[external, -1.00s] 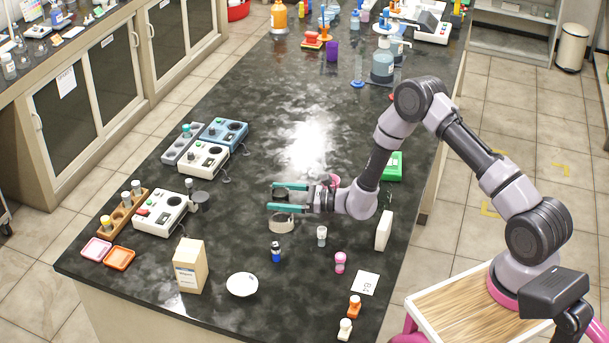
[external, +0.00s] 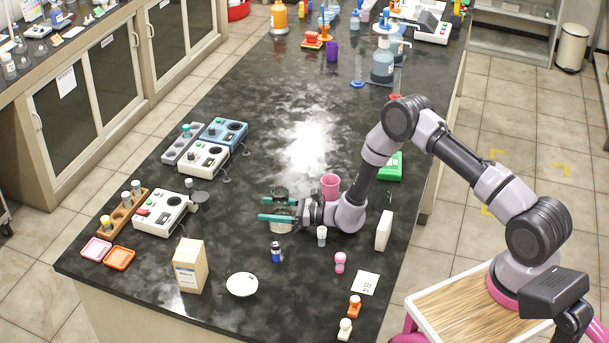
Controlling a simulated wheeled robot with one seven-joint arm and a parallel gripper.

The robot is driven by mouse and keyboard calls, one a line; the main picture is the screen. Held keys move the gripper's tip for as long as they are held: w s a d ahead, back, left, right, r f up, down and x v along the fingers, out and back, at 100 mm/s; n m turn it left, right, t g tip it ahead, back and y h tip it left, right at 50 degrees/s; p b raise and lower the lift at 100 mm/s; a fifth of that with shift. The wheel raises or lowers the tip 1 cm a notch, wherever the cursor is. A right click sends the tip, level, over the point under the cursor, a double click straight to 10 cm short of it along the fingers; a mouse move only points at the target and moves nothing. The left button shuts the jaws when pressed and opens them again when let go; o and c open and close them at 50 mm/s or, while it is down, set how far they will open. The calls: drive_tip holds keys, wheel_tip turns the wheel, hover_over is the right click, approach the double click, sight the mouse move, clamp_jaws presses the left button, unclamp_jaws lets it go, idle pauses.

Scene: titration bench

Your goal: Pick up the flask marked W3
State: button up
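A clear glass flask (external: 281,227) stands on the dark bench near its middle. Its rim shows above the fingers and a pale band or base shows below them. No W3 mark can be read on it at this size. My gripper (external: 278,209) reaches in level from the right, its two teal fingers on either side of the flask and spaced apart. The fingers cover the middle of the flask. I cannot tell whether they touch the glass or leave a gap.
A pink cup (external: 331,186) stands just behind my wrist. A small grey-capped vial (external: 321,236) and a blue vial (external: 276,251) stand in front. A white dish (external: 242,285) and a carton (external: 190,266) are nearer the front edge.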

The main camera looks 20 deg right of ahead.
drive_tip(key=c, duration=0.5)
drive_tip(key=shift+o, duration=0.2)
drive_tip(key=shift+r, duration=0.1)
